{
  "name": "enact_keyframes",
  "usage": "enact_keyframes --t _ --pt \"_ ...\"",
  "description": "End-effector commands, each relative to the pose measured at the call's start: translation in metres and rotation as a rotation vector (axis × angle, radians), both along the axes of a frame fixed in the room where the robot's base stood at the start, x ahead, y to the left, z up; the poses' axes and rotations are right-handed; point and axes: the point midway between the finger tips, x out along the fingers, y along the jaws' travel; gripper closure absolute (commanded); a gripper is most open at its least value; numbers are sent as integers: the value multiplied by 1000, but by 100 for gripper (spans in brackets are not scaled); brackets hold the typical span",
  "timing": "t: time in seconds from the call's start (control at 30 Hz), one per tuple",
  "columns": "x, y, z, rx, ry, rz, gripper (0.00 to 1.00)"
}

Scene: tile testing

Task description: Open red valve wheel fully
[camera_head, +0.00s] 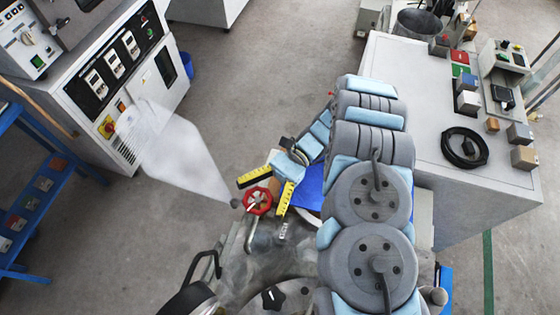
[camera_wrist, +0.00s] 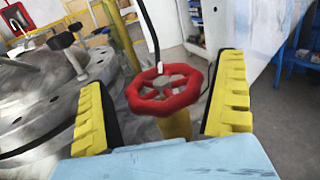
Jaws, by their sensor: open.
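The red valve wheel (camera_head: 258,201) is a small round handwheel with spokes, near the middle of the head view. In the wrist view the wheel (camera_wrist: 164,91) sits on a yellow stem (camera_wrist: 175,124), between my two yellow ridged fingers. My gripper (camera_wrist: 165,95) is open, with one finger to each side of the wheel. A gap shows between the wheel and each finger in this view. In the head view my gripper (camera_head: 267,190) shows its yellow fingers on either side of the wheel. How far the fingertips reach past the wheel is hard to tell.
A grey metal machine with a round bolted plate (camera_wrist: 50,105) stands left of the wheel in the wrist view. A thin curved rod rises just behind the wheel. A control cabinet (camera_head: 110,75) stands at left and a white bench (camera_head: 405,120) at right. Open floor lies between.

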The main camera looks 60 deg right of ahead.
Motion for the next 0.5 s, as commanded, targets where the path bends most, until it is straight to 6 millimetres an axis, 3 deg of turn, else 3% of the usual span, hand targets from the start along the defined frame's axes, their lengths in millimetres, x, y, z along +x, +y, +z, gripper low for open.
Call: enact_keyframes --t 0.5 --pt "3 -1 3 -1 -3 -46 0"
